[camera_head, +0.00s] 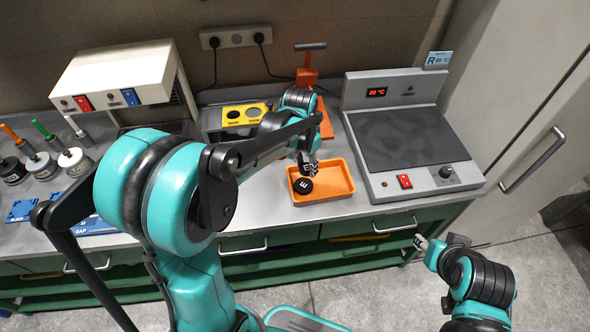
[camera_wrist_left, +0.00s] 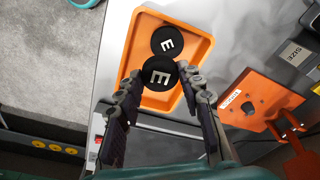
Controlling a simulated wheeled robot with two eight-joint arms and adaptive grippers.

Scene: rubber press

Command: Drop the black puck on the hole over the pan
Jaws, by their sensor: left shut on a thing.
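My left gripper (camera_head: 309,170) is over the orange tray (camera_head: 341,191) on the bench. In the wrist view the left gripper (camera_wrist_left: 158,85) is shut on a black puck (camera_wrist_left: 160,73) marked with a white E. A second black puck marked E (camera_wrist_left: 167,40) lies in the orange tray (camera_wrist_left: 206,48), partly behind the held one. This tray puck also shows in the head view (camera_head: 303,187), just below the gripper. A yellow-topped block with two dark round holes (camera_head: 245,113) stands behind the tray. My right gripper (camera_head: 421,242) is away from the bench, its jaws too small to judge.
An orange press (camera_head: 308,76) stands at the back; its plate with a hole (camera_wrist_left: 262,101) shows in the wrist view. A hot plate (camera_head: 410,138) is right of the tray. Several handled containers (camera_head: 40,165) and blue plates (camera_head: 22,210) are at the left.

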